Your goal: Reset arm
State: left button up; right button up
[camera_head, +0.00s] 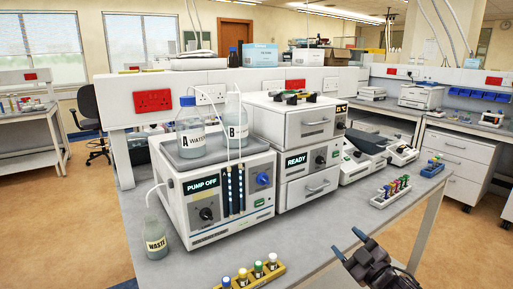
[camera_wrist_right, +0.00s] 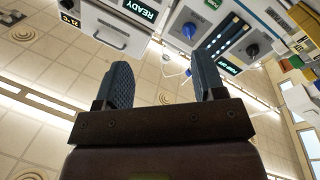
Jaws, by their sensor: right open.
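My right gripper (camera_head: 356,246) is at the lower right of the head view, by the front edge of the bench. It also shows in the right wrist view (camera_wrist_right: 160,85), where its two dark fingers stand apart with nothing between them. The wrist view looks toward the ceiling and the instruments, which appear upside down. My left gripper is not in the head view.
A pump unit (camera_head: 218,199) reading "PUMP OFF" carries bottles A (camera_head: 190,137) and B (camera_head: 236,130). A waste bottle (camera_head: 155,241) stands left of it. A "READY" unit (camera_head: 308,178) is beside it. Vial racks (camera_head: 250,277) (camera_head: 391,194) sit on the bench (camera_head: 325,225).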

jog(key=s+d+f+m+g+h, duration=0.1)
jog(key=s+f+m+g+h, duration=0.1)
jog(key=s+f, duration=0.6)
jog(key=s+d+f+m+g+h, duration=0.2)
jog(key=s+f+m, duration=0.3)
jog(key=s, duration=0.8)
jog(key=s+d+f+m+g+h, duration=0.1)
jog(key=s+f+m+g+h, duration=0.1)
jog(key=s+f, duration=0.8)
jog(key=shift+s+d+f+m+h, duration=0.15)
jog(key=shift+s+f+m+h, duration=0.2)
jog(key=shift+s+m+h, duration=0.4)
jog(key=shift+w, duration=0.2)
